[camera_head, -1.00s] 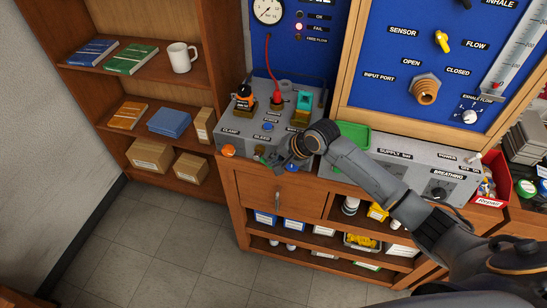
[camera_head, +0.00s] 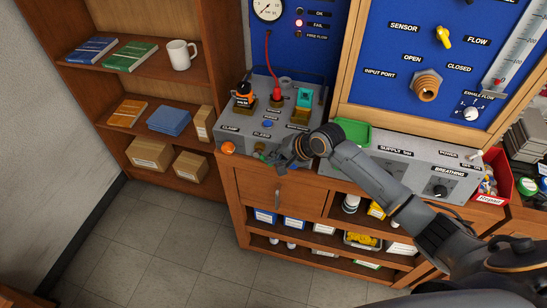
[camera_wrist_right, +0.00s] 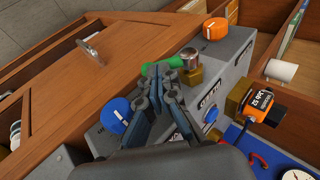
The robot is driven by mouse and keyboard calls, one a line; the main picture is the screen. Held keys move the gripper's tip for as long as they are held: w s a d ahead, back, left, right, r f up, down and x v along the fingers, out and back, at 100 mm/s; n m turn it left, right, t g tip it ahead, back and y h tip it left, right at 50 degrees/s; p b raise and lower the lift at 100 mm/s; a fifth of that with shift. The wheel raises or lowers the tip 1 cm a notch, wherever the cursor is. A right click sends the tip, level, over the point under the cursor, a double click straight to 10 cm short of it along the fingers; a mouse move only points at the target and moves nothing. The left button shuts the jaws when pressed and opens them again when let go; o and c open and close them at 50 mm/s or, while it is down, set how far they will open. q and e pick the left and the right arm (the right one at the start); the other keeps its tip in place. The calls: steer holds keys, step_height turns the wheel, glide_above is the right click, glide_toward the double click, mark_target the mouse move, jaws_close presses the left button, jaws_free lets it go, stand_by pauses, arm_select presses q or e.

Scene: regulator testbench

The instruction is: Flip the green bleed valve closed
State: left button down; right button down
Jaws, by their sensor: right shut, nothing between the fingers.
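The green bleed valve's lever (camera_wrist_right: 162,64) shows in the right wrist view, joined to a metal and brass valve body (camera_wrist_right: 191,68) on the front of the grey test box. In the head view the valve (camera_head: 258,150) is small, beside the BLEED label, and partly hidden by my gripper. My right gripper (camera_head: 281,157) is at the front of the box, just right of the valve. In the wrist view its fingers (camera_wrist_right: 159,72) are shut with nothing between them, and their tips overlap the green lever; whether they touch it I cannot tell. My left gripper is not in view.
An orange knob (camera_wrist_right: 215,29) and a blue knob (camera_wrist_right: 115,114) flank the valve. The grey box (camera_head: 240,133) carries more valves and a red hose on top. A wooden cabinet (camera_head: 247,190) with a drawer handle lies below. A green tray (camera_head: 355,131) stands to the right.

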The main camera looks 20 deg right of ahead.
steer(key=f+t+y+b, duration=0.1)
steer(key=y+b, duration=0.1)
steer(key=b, duration=0.3)
steer(key=f+t+y+b, duration=0.2)
steer(key=b, duration=0.3)
steer(key=f+m+t+y+b, duration=0.1)
steer(key=t+b, duration=0.1)
steer(key=b, duration=0.3)
steer(key=shift+w+a+f+y, duration=0.2)
steer(key=shift+w+a+y, duration=0.05)
steer(key=shift+a+y, duration=0.15)
steer(key=shift+w+a+r+b, duration=0.1)
steer(key=shift+w+a+b, duration=0.05)
steer(key=shift+b, duration=0.6)
steer(key=shift+a, duration=0.2)
